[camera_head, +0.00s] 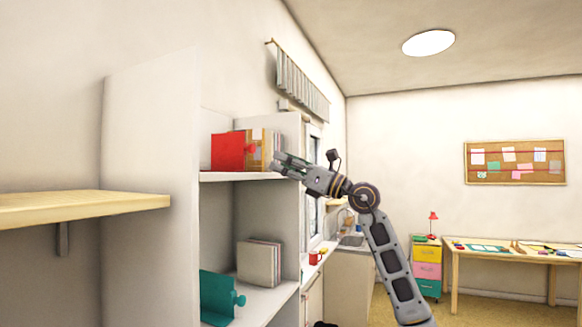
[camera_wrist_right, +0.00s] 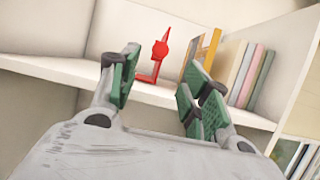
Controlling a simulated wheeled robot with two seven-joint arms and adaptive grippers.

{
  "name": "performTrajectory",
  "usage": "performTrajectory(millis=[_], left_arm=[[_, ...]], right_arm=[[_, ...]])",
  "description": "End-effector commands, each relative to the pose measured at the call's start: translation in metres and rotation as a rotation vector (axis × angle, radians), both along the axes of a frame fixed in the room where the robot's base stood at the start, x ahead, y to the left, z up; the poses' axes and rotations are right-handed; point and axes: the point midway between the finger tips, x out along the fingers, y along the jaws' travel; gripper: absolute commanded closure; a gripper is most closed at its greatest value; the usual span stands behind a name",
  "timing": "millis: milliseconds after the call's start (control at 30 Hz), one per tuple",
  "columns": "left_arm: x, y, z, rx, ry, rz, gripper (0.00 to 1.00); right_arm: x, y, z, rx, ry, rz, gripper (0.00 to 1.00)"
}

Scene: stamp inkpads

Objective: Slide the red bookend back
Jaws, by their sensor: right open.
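The red bookend (camera_head: 228,152) stands upright on the upper shelf (camera_head: 240,176), with a round red knob on its right side. In the right wrist view the red bookend (camera_wrist_right: 158,58) stands on the shelf (camera_wrist_right: 70,72), ahead of my fingers and between them in the picture. My right gripper (camera_head: 280,164) is at the shelf's front right, to the right of the bookend and apart from it. In the wrist view the right gripper (camera_wrist_right: 158,90) is open, with nothing between its green pads. My left gripper is not in view.
Books (camera_head: 262,148) stand just right of the bookend; more books (camera_wrist_right: 248,72) show in the wrist view. The lower shelf holds a teal bookend (camera_head: 216,298) and pale books (camera_head: 259,262). A wooden shelf board (camera_head: 80,206) juts out at left. A side panel (camera_head: 290,215) bounds the shelves.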

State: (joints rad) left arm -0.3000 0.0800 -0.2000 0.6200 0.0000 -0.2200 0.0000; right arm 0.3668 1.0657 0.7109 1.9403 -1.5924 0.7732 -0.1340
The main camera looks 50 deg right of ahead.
Motion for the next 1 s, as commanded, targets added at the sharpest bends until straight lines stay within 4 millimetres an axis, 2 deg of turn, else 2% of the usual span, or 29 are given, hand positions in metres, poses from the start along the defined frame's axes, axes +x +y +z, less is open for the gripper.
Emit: performTrajectory(millis=[300,1000], left_arm=[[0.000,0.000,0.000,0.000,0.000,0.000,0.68],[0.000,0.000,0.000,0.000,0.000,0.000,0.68]], right_arm=[[-0.014,-0.004,-0.006,0.001,-0.001,0.000,0.53],[-0.014,-0.005,-0.006,0.001,-0.001,-0.001,0.53]])
